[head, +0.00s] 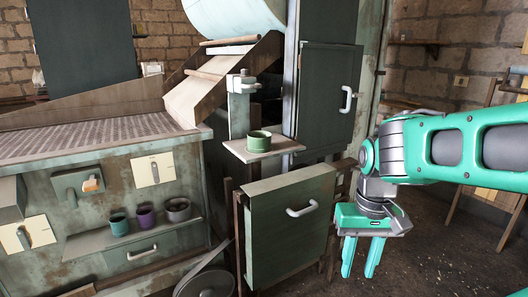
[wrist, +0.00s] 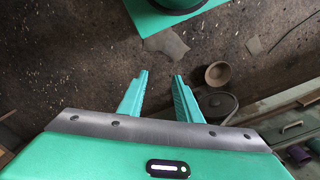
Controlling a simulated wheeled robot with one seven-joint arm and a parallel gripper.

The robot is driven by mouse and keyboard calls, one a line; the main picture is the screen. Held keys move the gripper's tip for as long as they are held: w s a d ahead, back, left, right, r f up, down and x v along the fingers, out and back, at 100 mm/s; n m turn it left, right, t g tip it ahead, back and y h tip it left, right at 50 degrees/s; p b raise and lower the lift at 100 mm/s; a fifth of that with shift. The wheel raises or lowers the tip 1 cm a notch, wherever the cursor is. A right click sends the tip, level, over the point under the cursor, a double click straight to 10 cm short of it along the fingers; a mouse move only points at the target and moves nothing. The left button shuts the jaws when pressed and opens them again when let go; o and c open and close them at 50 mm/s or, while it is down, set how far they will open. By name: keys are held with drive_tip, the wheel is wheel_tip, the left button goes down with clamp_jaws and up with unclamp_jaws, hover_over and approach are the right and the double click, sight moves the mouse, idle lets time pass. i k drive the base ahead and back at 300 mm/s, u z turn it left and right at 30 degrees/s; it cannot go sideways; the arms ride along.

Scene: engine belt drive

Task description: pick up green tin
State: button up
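A green tin (head: 259,141) stands upright on a small pale ledge (head: 284,147) below the spout-like fitting, near the middle of the head view. A darker teal tin (head: 119,224) stands on the lower left shelf beside a purple tin (head: 146,217) and a grey tin (head: 178,209). My gripper (head: 359,274) points down, right of the ledge and lower than it, apart from every tin. In the wrist view my gripper (wrist: 161,75) has its fingers spread with nothing between them. The purple tin (wrist: 299,155) shows at that view's lower right.
A green cabinet front with a handle (head: 290,225) stands below the ledge, left of my gripper. A tall dark cabinet (head: 328,95) rises behind the ledge. A round bowl (wrist: 218,74) shows right of my fingers in the wrist view. Bare floor (head: 440,245) lies at the right.

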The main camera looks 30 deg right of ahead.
sight(258, 141)
drive_tip(key=k, duration=0.85)
drive_tip(key=z, duration=1.95)
drive_tip(key=i, duration=1.75)
drive_tip(key=u, duration=1.55)
